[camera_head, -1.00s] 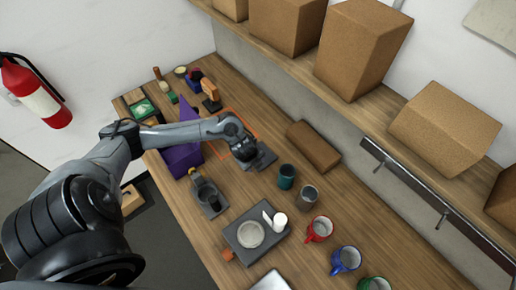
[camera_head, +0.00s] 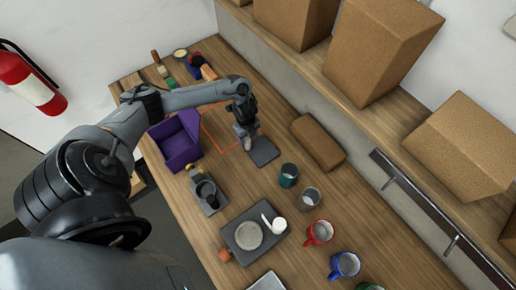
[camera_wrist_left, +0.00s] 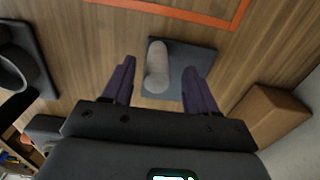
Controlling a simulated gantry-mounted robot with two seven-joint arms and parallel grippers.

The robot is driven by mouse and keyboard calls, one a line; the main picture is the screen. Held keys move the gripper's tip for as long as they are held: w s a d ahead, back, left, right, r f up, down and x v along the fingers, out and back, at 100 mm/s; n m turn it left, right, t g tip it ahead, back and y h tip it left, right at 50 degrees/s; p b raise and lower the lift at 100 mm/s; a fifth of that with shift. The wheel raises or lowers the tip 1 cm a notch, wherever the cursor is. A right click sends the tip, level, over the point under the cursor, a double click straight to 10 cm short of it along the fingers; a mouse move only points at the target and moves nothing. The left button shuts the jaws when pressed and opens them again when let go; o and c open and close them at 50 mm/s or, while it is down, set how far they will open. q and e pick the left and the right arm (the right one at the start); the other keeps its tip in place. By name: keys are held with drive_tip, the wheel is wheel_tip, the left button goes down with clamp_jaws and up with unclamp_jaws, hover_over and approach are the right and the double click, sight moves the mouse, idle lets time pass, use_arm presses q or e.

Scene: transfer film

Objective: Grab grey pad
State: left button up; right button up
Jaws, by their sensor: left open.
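The grey pad (camera_head: 264,153) is a flat, dark square lying on the wooden table. In the left wrist view the pad (camera_wrist_left: 200,58) lies below my left gripper, with a light grey cylinder (camera_wrist_left: 157,67) over its left part. My left gripper (camera_head: 246,142) points down by the pad's left edge in the head view. In the left wrist view my left gripper (camera_wrist_left: 158,68) is open, its two purple fingers apart on either side of the cylinder. I cannot tell the gap between fingertips and pad. My right gripper is not in view.
An orange outline (camera_head: 216,137) marks the table beyond the pad. A purple box (camera_head: 178,142) stands left, a brown block (camera_head: 318,142) right. A teal cup (camera_head: 288,175), a grey tray (camera_head: 236,238) and a red mug (camera_head: 319,232) are nearer. Cardboard boxes line the shelf (camera_head: 330,80).

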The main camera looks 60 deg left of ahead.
sight(248, 143)
use_arm(q)
drive_tip(key=f, duration=0.3)
drive_tip(key=shift+s+d+f, duration=0.15)
drive_tip(key=shift+d+f, duration=0.05)
drive_tip(key=shift+d, duration=0.1)
drive_tip(key=shift+f, duration=0.6)
clamp_jaws()
drive_tip(key=shift+r, duration=0.2)
